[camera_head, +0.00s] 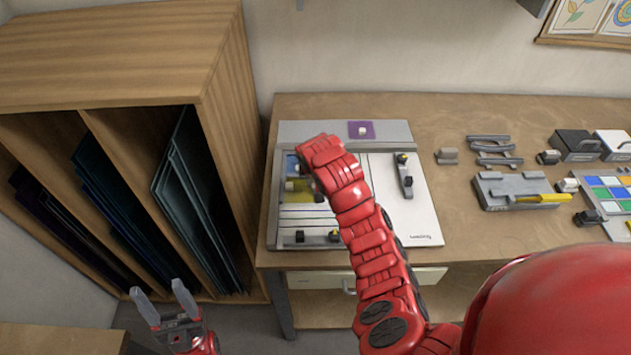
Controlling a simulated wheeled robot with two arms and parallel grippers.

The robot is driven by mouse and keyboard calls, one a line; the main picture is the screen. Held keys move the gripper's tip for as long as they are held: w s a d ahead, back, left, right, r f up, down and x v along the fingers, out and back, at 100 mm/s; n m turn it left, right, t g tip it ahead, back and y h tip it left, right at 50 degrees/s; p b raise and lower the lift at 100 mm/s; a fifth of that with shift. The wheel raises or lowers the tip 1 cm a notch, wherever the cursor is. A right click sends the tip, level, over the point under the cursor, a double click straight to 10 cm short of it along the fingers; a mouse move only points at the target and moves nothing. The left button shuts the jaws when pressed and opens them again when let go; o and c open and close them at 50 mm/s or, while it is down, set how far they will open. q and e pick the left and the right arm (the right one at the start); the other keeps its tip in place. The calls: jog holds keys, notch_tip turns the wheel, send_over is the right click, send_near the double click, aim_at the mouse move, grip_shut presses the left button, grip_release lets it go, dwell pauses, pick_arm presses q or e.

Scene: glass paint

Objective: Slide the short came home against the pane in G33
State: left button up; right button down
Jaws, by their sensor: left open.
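The assembly board (425,225) lies on the bench with a white sheet and dark lines. A small blue patch (291,163) and a yellowish piece (297,185) show at its left, partly behind my right arm. I cannot tell which piece is the pane in G33 or the short came, nor whether they touch. My right arm (350,198) reaches over the board, and its gripper is hidden behind the arm. My left gripper (158,288) is open and empty at the lower left, in front of the rack and away from the board.
A wooden rack (130,50) with upright dark sheets stands at the left. Grey curved pieces (494,150), a grey tray with a yellow bar (540,198) and a coloured tile panel (612,190) lie at the right. A purple pad (353,136) sits at the board's back.

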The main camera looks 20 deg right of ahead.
jog(key=shift+w+a+b, duration=0.2)
jog(key=shift+b, duration=0.15)
dwell(0.6)
jog(key=shift+r, duration=0.1)
jog(key=c, duration=1.1)
grip_release()
jog(key=o, duration=0.5)
jog(key=shift+a, duration=0.1)
jog(key=shift+d+r+p, duration=0.2)
jog(key=shift+r+p, duration=0.3)
jog(key=shift+r, duration=2.9)
